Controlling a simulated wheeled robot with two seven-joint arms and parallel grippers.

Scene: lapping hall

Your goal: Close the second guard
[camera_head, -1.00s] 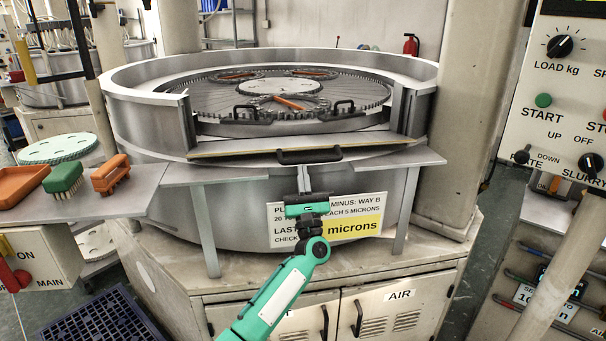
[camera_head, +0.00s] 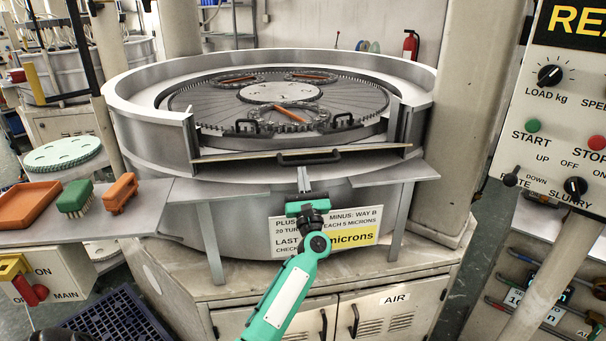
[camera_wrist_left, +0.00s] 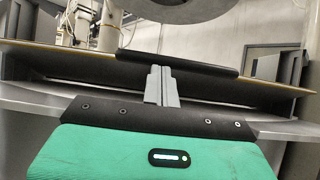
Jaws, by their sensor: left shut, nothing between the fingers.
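The guard (camera_head: 240,155) is a thin flap across the gap in the front wall of the round lapping machine (camera_head: 150,120). It shows nearly edge-on, sticking out toward me, with a black handle (camera_head: 309,158) on its front edge. My left gripper (camera_head: 304,183) is shut and empty, fingers pointing up just below the handle. In the left wrist view the narrow grey fingertips (camera_wrist_left: 162,84) reach up to the guard's underside by the handle (camera_wrist_left: 180,64); I cannot tell whether they touch. My right gripper is out of view.
A control panel (camera_head: 560,110) stands at the right. Inside the machine are carriers with orange pieces on the toothed plate.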

